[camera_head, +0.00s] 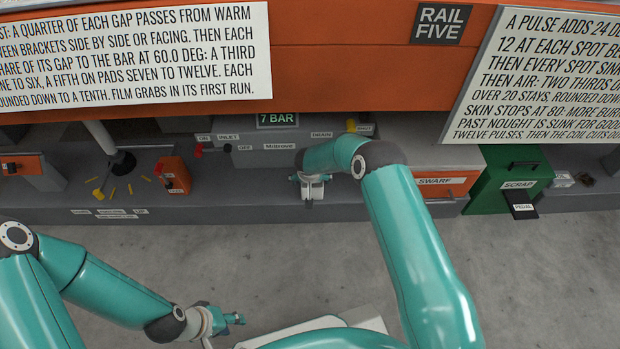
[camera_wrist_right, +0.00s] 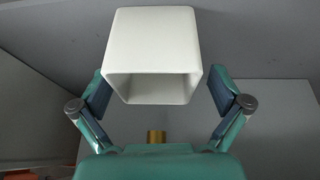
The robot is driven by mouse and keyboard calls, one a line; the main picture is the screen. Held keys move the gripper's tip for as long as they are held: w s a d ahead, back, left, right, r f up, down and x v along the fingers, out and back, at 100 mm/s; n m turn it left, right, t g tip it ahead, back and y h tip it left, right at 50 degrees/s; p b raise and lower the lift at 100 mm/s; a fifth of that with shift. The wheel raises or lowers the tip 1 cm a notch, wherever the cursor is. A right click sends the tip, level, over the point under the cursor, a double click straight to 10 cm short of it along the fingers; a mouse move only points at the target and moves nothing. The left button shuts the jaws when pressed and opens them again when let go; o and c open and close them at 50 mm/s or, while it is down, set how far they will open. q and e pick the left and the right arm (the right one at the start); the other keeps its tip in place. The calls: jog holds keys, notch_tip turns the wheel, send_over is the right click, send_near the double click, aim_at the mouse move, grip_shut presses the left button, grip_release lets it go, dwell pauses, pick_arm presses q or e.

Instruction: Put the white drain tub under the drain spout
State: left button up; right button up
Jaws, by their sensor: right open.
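The white drain tub (camera_wrist_right: 152,40) is between the two fingers of my right gripper (camera_wrist_right: 158,92) in the right wrist view, its open mouth towards me. The fingers are spread, with a visible gap on each side of the tub. In the head view, a small white part of the tub (camera_head: 313,190) shows below my right arm's wrist, on the grey bench ledge.
A drain label (camera_head: 321,134) is on the grey unit behind my right wrist. An orange swarf drawer (camera_head: 447,188) and a green scrap bin (camera_head: 505,185) stand right of it. An orange switch box (camera_head: 173,175) stands left. Grey floor lies in front.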

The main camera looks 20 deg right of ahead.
jog(key=p+v, duration=0.4)
jog(key=v, duration=0.7)
jog(key=s+a+f+n+g+y, duration=0.1)
jog(key=s+a+f+g+y, duration=0.15)
jog(key=s, duration=0.65)
jog(key=s+a+f+n+g+y, duration=0.1)
jog(key=s+a+f+y, duration=0.15)
jog(key=s, duration=0.55)
jog(key=s+r, duration=0.1)
jog(key=s, duration=1.4)
jog(key=shift+a+r+m+y, duration=0.3)
jog(key=shift+y, duration=0.1)
jog(key=shift+s, duration=0.15)
notch_tip(320, 180, up, 38)
jog(key=p, duration=3.7)
jog(key=shift+p, duration=0.3)
jog(key=shift+f, duration=0.1)
